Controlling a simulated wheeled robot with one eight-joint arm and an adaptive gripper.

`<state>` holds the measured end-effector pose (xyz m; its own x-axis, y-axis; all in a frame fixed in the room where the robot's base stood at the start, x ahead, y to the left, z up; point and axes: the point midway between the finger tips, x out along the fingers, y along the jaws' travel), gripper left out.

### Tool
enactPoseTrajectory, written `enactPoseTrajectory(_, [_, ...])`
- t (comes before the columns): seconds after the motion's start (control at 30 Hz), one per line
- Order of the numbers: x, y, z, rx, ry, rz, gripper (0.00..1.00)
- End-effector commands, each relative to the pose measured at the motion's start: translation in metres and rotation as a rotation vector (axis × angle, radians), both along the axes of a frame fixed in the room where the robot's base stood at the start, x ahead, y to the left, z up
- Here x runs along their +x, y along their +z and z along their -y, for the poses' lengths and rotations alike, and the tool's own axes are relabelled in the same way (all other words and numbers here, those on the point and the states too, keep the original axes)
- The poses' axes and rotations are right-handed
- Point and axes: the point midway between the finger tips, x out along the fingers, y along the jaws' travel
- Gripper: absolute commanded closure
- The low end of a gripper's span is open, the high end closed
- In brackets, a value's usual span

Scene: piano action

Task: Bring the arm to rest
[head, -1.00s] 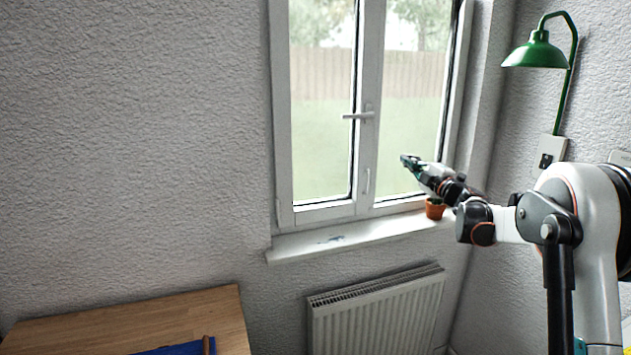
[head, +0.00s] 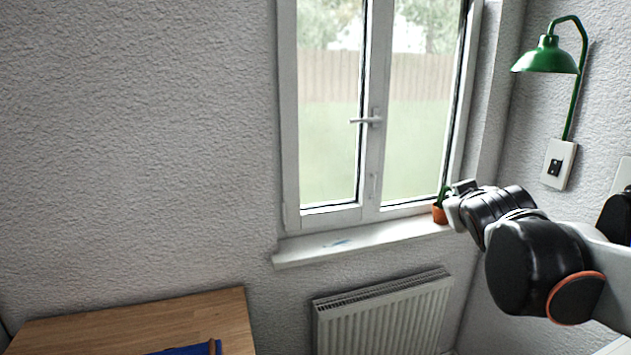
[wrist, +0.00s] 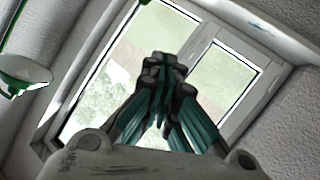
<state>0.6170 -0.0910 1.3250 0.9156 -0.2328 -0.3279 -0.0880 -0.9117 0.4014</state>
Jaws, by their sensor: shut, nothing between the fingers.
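My gripper (wrist: 165,68) shows in the wrist view with its teal-and-black fingers brought together at the tips, shut and empty. The window lies behind it in that view. In the head view my arm reaches in from the right edge, bent, with its dark wrist part in front of the right end of the window sill. The gripper's fingers are not clearly visible in the head view.
A small potted plant (head: 439,214) stands on the sill (head: 350,240), close to my wrist in the picture. A green lamp (head: 546,57) hangs on the right wall above a switch plate (head: 558,164). A radiator (head: 383,318) is below the sill. A wooden table (head: 130,318) is lower left.

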Motion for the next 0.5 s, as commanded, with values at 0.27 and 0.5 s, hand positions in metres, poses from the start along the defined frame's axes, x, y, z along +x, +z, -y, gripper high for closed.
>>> enactPoseTrajectory(0.27, [-0.130,-0.099,-0.042,0.235,-0.040,-0.275,1.00])
enactPoseTrajectory(0.5, [-0.221,-0.171,-0.078,0.382,-0.035,-0.483,1.00])
